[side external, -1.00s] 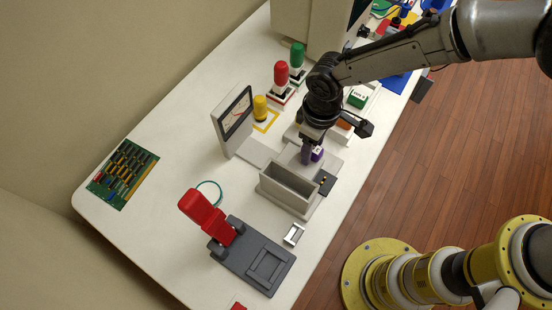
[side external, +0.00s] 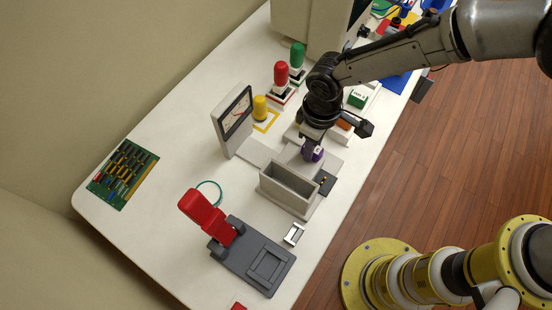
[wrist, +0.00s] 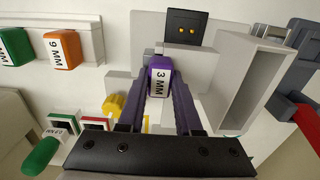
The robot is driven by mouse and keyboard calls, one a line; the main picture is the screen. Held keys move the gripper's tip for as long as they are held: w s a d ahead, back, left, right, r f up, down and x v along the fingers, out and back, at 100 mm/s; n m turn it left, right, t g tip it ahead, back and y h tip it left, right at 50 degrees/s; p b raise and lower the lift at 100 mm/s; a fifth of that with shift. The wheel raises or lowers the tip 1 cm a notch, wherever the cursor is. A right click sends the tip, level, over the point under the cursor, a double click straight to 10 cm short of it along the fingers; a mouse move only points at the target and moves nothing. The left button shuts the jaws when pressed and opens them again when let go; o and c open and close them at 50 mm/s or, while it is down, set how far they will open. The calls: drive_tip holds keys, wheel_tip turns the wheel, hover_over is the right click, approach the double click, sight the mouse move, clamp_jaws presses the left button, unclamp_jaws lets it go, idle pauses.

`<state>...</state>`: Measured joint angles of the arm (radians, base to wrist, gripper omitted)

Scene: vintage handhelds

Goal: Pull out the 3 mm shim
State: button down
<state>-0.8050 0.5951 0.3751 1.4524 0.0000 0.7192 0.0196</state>
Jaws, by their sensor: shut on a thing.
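The purple shim (wrist: 160,82), labelled 3 MM, sits between the two dark purple fingers of my gripper (wrist: 162,88) in the wrist view. My gripper is shut on it. In the side view the shim (side external: 315,154) shows as a small purple patch under my gripper (side external: 312,148), beside the pale grey fixture (side external: 327,163). The shim's lower end is hidden, so I cannot tell whether it is still seated in the fixture.
An open grey bin (side external: 290,188) stands close in front, with a dark block with yellow contacts (wrist: 187,29) beside it. A dial gauge (side external: 236,120) stands to the left. An orange 9 MM block (wrist: 62,50) and a green block (side external: 358,98) lie behind.

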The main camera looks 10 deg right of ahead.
drive_tip(key=shift+r, duration=0.85)
drive_tip(key=shift+r, duration=3.15)
